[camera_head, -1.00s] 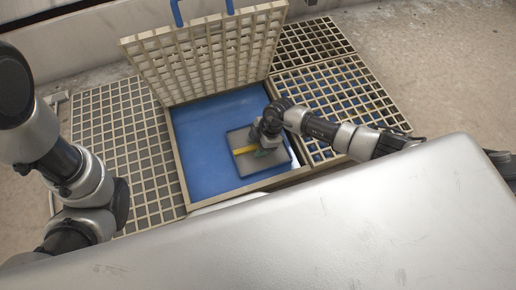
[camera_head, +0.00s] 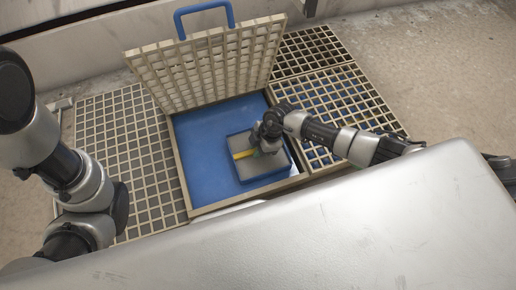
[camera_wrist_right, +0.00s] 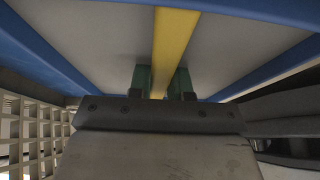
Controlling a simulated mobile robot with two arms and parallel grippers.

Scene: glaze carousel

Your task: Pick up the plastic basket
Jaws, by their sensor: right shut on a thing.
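The plastic basket (camera_head: 270,179) has blue walls, a grey floor and a yellow handle bar (camera_head: 243,154). It is in the blue-floored opening between the grates, towards its right side. My right gripper (camera_head: 267,147) reaches in from the right over the basket. In the right wrist view, its two green-padded fingers (camera_wrist_right: 163,82) are shut on the yellow bar (camera_wrist_right: 173,40), one on each side. Blue basket walls (camera_wrist_right: 40,50) show on both sides there. I cannot tell how far the basket is above the floor. My left arm shows at the left, but its gripper does not.
A raised grate (camera_head: 205,65) with a blue handle (camera_head: 204,8) stands open behind the opening. Flat grates lie to the left (camera_head: 115,150) and right (camera_head: 330,95). The opening's frame (camera_head: 240,201) runs close to the basket's front. Bare blue floor (camera_head: 200,135) lies left of the basket.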

